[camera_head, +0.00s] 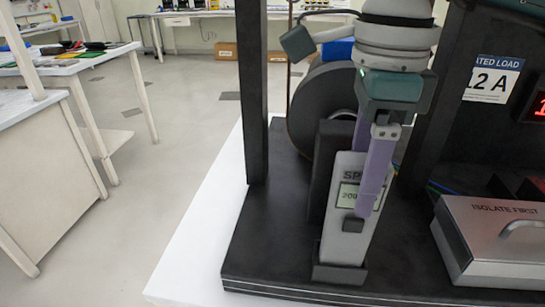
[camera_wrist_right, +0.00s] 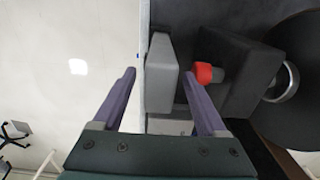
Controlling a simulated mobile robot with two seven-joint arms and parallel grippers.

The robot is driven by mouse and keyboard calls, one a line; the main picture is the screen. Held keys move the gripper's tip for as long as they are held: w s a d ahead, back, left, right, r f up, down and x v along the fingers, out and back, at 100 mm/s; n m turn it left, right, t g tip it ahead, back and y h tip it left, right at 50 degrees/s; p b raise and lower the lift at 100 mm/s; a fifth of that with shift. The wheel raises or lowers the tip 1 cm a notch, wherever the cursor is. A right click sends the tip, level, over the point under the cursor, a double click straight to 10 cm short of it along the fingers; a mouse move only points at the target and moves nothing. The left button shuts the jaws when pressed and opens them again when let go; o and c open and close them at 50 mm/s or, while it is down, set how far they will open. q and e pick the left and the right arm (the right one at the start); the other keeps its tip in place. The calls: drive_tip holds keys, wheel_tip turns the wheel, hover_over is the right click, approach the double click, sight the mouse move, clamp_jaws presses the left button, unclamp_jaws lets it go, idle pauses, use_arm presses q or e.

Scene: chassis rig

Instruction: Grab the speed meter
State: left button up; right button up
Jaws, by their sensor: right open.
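The speed meter (camera_head: 342,246) is a light grey, slab-like device with a small display and lettering that starts "SP". It stands nearly upright in a small black holder at the front of the black platform. My right gripper (camera_head: 366,212) comes down from above, its purple finger covering part of the meter's face and display. In the right wrist view, the open right gripper (camera_wrist_right: 159,73) has one finger on each side of the grey meter (camera_wrist_right: 161,70). I cannot tell whether either finger touches it. My left gripper is not in view.
A black motor-like drum (camera_head: 318,105) and block stand close behind the meter. A black post (camera_head: 251,90) rises to the left. A grey box marked "ISOLATE FIRST" (camera_head: 490,240) lies to the right. A red knob (camera_wrist_right: 204,73) is near the right finger in the wrist view.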

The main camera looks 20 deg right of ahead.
drive_tip(key=shift+a+f, duration=0.1)
drive_tip(key=shift+f, duration=0.85)
drive_tip(key=shift+c, duration=0.2)
clamp_jaws()
drive_tip(key=shift+r, duration=0.1)
idle(0.4)
